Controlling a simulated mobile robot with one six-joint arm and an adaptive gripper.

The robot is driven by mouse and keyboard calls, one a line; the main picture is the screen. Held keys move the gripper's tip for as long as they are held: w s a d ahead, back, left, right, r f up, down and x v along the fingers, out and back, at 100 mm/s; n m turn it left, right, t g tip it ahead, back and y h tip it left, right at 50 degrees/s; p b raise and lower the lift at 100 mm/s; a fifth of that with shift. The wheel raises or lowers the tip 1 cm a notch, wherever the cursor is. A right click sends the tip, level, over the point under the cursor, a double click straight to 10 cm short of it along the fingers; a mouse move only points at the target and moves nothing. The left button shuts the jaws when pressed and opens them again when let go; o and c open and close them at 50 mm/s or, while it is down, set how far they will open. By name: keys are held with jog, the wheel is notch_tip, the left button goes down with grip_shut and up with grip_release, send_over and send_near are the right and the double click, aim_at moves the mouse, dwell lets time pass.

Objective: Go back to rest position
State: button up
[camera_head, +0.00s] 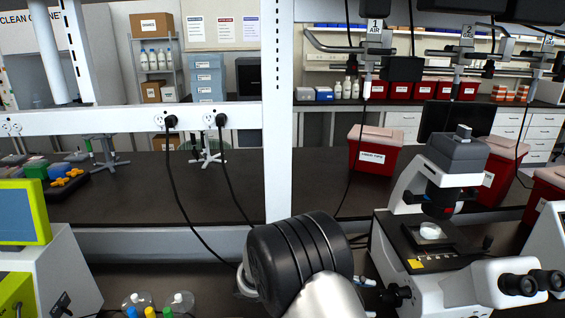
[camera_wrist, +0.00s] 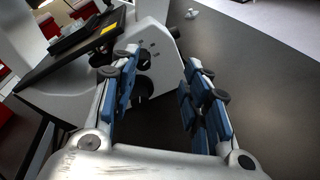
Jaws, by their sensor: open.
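My gripper (camera_wrist: 158,98) is open in the wrist view, its two blue-padded fingers apart with nothing between them. It points toward the lower body of the white microscope (camera_wrist: 148,50) and the dark bench top.
A white device with a green-framed screen (camera_head: 22,212) stands at the left. Tubes with coloured caps (camera_head: 150,312) sit at the bottom. A red bin (camera_head: 374,155) stands behind the microscope. A white post (camera_head: 278,120) and hanging black cables (camera_head: 180,190) are ahead.

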jog(key=s+d+r+m+g+y, duration=0.1)
jog(key=s+r+m+y, duration=0.25)
jog(key=s, duration=0.25)
jog(key=s+d+r+m+y, duration=0.1)
jog(key=s+r+m+y, duration=0.1)
jog(key=s+r+y, duration=0.3)
jog(key=s+a+r+m+t+y, duration=0.2)
jog(key=s+a+m+t+y, duration=0.2)
jog(key=s, duration=0.8)
jog(key=shift+a+r+t+y, duration=0.4)
jog(key=shift+a+t+y, duration=1.05)
jog(key=shift+y, duration=0.3)
jog(key=shift+d+m, duration=0.1)
jog(key=shift+m, duration=0.15)
jog(key=shift+c, duration=0.2)
jog(key=shift+c, duration=1)
jog(key=shift+d, duration=0.15)
